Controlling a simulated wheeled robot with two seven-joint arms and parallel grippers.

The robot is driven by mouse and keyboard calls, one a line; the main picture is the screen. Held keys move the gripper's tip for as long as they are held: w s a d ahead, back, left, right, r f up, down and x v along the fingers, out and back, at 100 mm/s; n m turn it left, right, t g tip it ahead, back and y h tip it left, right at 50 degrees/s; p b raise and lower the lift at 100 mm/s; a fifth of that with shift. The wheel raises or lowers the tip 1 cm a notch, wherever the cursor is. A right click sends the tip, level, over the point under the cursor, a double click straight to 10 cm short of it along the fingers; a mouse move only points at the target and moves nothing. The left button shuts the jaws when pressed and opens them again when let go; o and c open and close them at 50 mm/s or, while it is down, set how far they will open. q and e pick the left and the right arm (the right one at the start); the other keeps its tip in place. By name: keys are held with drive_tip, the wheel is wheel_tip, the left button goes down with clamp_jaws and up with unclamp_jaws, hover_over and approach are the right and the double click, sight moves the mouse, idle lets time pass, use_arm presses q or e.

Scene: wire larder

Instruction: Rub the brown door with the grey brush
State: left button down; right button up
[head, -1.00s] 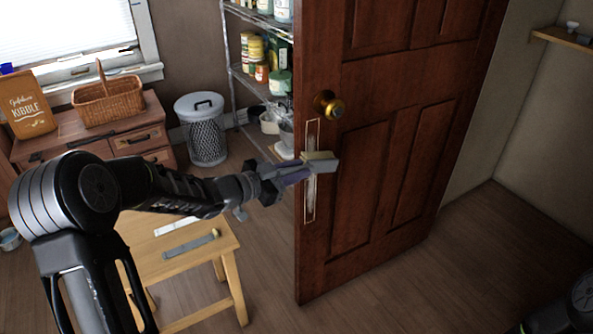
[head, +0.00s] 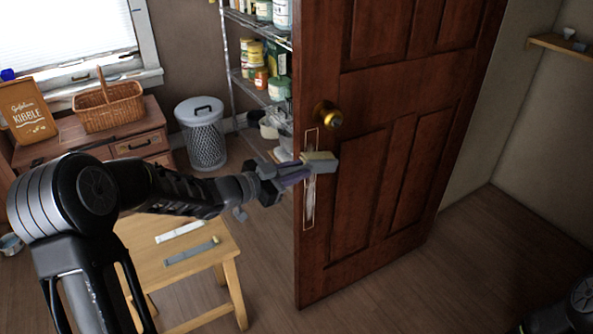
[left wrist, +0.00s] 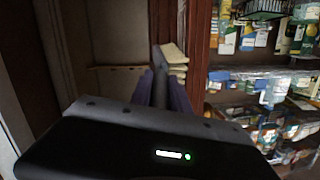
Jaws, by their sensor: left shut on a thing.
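The brown door (head: 373,185) stands open, with a brass knob. A thin pale outline (head: 308,218) marks a tall narrow strip on it below the knob, with a whitish streak inside. My left gripper (head: 296,177) is shut on the grey brush (head: 321,167), whose cream part (head: 319,156) is at the upper part of that strip. The brush looks close against the door; I cannot tell whether it touches. In the left wrist view the brush's dark handle (left wrist: 160,88) lies between the fingers. My right gripper is not in view.
A wooden stool (head: 217,240) bears a white strip-like tool (head: 180,231) and a grey one (head: 191,252). Behind the door stand a wire shelf (head: 238,78) of tins and a lidded bin (head: 203,135).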

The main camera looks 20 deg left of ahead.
sight(312, 166)
use_arm(q)
drive_tip(key=shift+r+p, duration=1.15)
drive_tip(key=shift+r, duration=0.3)
drive_tip(key=shift+w, duration=0.1)
drive_tip(key=shift+f, duration=0.1)
drive_tip(key=shift+w+d+f+b, duration=0.3)
drive_tip(key=shift+w+d+b, duration=0.1)
drive_tip(key=shift+w+d, duration=0.25)
drive_tip(key=shift+w, duration=0.1)
drive_tip(key=shift+w+d+f+b, duration=0.35)
drive_tip(key=shift+w+d, duration=0.3)
drive_tip(key=shift+w, duration=0.1)
drive_tip(key=shift+d, duration=0.1)
